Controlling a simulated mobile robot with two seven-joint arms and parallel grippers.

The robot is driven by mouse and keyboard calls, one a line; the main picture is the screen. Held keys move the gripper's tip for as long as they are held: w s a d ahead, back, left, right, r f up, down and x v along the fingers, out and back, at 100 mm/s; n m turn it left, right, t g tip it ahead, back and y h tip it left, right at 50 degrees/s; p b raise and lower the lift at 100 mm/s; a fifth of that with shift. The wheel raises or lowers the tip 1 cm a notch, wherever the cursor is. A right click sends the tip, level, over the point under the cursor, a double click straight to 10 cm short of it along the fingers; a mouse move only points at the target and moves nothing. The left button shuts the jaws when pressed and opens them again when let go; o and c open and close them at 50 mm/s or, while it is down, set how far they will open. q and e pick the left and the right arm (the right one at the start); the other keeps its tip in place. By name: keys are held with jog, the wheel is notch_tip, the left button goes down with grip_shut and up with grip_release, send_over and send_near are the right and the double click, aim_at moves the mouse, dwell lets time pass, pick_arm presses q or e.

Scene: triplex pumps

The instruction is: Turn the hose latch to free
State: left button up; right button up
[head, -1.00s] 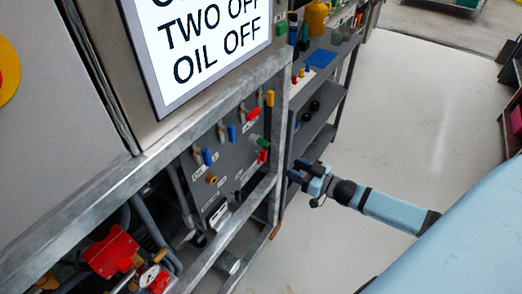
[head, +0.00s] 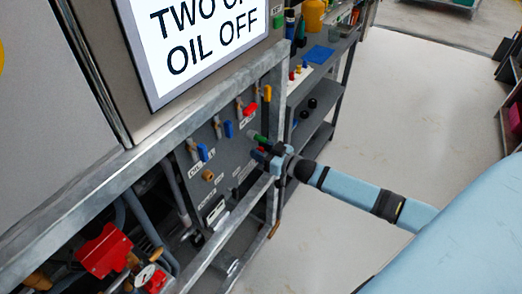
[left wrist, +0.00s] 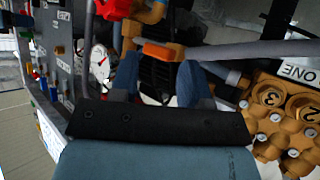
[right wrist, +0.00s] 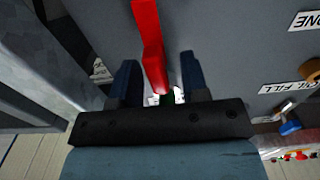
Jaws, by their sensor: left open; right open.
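In the head view my right gripper (head: 268,155) is at the right side of the grey valve panel (head: 218,172), by a green handle (head: 258,138). In the right wrist view its open fingers (right wrist: 160,80) stand on either side of a red lever (right wrist: 150,42); I cannot tell if they touch it. A small green part shows below the lever's end. No readable label names the hose latch, so I cannot tell whether it is this lever. My left gripper (left wrist: 160,82) is open before a black ribbed part (left wrist: 158,72) and an orange block (left wrist: 162,52).
A galvanized frame post (head: 274,110) stands close to my right gripper. Blue-handled valves (head: 203,153) are further left on the panel. In the left wrist view a gauge (left wrist: 100,65) is left of my fingers and a brass block (left wrist: 275,110) is to the right. Grey shelves (head: 312,125) stand beyond.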

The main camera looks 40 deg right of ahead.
grip_shut()
